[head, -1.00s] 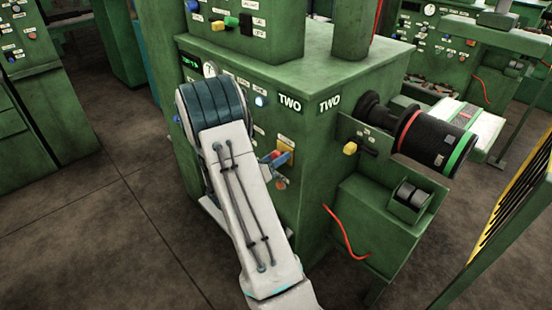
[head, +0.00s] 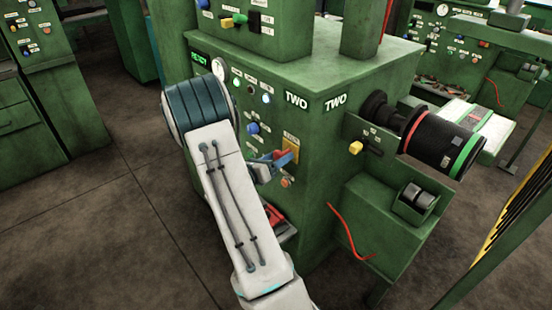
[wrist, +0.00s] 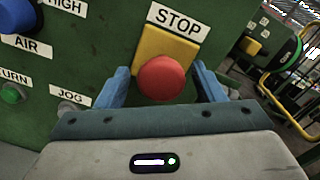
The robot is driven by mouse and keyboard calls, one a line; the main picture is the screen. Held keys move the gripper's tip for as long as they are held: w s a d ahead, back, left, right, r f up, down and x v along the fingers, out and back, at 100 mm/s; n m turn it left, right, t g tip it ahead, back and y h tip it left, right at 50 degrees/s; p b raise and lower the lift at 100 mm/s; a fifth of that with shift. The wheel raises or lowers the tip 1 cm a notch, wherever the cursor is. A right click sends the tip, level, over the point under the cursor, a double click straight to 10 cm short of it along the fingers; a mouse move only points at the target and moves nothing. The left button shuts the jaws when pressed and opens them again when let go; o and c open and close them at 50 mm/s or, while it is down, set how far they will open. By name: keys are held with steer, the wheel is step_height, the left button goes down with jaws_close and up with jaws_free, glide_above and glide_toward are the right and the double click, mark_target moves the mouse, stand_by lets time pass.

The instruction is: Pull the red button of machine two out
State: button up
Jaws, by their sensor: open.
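The red button (wrist: 163,78) is a round mushroom head on a yellow plate (wrist: 182,45) under a STOP label, on the green front of machine two (head: 320,150). In the head view the red button (head: 281,154) shows only in part, beside my gripper. My gripper (wrist: 160,86) is open, with one blue finger on the left of the button and one on the right. I cannot tell whether the fingers touch it. The lower edge of the button is close to the gripper's palm edge in the wrist view.
A blue AIR knob (wrist: 20,16), a green TURN button (wrist: 14,93) and a JOG button (wrist: 68,107) sit left of the plate. A black roller (head: 440,140) juts out on the machine's right side. Floor is free at left.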

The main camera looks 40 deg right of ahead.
steer(key=a+b, duration=0.1)
steer(key=a, duration=1.3)
steer(key=shift+s, duration=0.25)
